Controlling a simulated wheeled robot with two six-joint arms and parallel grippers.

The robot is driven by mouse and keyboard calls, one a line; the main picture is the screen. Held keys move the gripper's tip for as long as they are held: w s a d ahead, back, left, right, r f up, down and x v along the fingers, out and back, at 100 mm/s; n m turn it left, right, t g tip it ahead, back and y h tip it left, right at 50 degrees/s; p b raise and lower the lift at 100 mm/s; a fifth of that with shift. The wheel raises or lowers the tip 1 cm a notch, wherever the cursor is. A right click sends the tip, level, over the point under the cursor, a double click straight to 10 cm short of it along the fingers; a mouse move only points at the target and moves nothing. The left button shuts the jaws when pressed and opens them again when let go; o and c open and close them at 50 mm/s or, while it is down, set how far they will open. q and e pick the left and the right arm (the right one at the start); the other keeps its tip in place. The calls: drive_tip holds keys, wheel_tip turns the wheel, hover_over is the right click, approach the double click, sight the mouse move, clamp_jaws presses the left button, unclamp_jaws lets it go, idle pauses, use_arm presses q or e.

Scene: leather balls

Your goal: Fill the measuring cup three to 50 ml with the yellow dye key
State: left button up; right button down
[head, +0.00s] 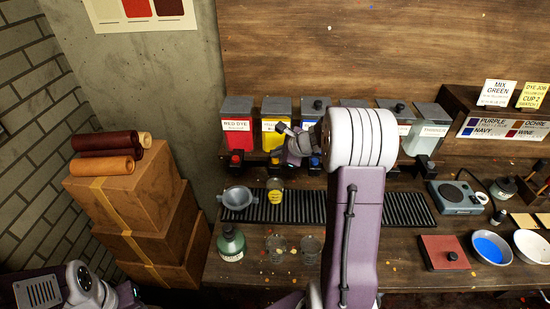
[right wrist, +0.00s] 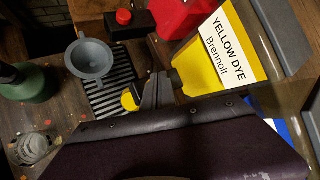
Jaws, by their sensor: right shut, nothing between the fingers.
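The yellow dye dispenser (head: 273,128) stands in the row at the back and fills the upper right of the right wrist view (right wrist: 225,55). My right gripper (head: 284,129) is shut and empty in front of the dispenser. A clear measuring cup (head: 275,186) with yellow at its bottom stands on the grate below. Two more clear cups stand nearer, left (head: 275,248) and right (head: 309,248). Cup numbers and levels are unreadable. My left gripper (head: 130,293) is at the lower left, its jaws unclear.
A grey funnel-like bowl (head: 238,198) sits on the grate (head: 300,207). A green bottle (head: 231,243) stands before it. The red dye dispenser (head: 237,125) is left of the yellow one. A scale (head: 457,197), red block (head: 443,252) and blue-filled bowl (head: 490,248) lie right.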

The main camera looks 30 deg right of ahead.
sight(277, 161)
drive_tip(key=shift+r, duration=0.6)
wheel_tip(277, 161, up, 5)
drive_tip(key=p, duration=0.5)
idle(1.8)
